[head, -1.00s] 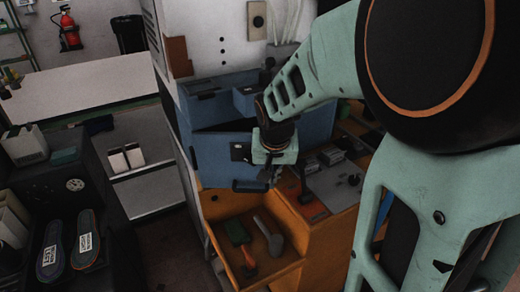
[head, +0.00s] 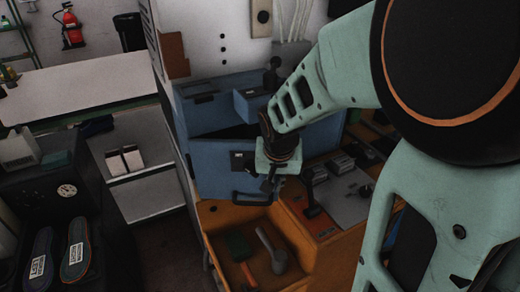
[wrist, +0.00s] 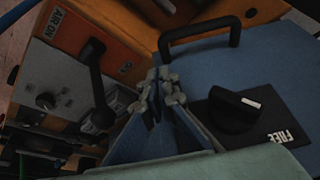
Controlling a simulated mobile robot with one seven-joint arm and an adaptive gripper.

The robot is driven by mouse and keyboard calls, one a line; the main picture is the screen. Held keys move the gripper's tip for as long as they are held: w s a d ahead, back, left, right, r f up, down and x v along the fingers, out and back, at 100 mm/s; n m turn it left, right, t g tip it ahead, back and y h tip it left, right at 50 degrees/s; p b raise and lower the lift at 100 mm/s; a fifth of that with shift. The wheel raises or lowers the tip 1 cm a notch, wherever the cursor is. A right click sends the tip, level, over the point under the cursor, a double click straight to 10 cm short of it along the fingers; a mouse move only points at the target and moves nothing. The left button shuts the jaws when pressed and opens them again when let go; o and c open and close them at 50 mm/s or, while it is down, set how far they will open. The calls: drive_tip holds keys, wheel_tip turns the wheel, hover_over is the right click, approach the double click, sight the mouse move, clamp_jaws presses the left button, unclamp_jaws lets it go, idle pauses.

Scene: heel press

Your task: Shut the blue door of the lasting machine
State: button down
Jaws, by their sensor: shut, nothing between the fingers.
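The blue door (head: 218,168) of the lasting machine stands ajar in the head view, with a dark gap along its top edge below the blue housing. Its dark handle (head: 252,200) is at the lower front edge. My gripper (head: 269,186) is shut and empty, beside the door's right part and close to the handle. In the wrist view the gripper (wrist: 170,80) points between the orange control panel and the blue door face (wrist: 275,70). The handle (wrist: 200,38) lies beyond the fingertips. I cannot tell whether the fingers touch the door.
An orange tray (head: 226,270) holding a brush and tools lies below the door. A control panel with levers (head: 340,195) is at the right; a lever (wrist: 97,80) stands close left of the fingers in the wrist view. A dark bench with insoles (head: 75,250) is at left.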

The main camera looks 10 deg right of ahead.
drive_tip(key=shift+w+d, duration=0.3)
drive_tip(key=shift+w, duration=0.5)
drive_tip(key=shift+w+d, duration=0.25)
drive_tip(key=shift+w, duration=0.5)
drive_tip(key=shift+s, duration=0.15)
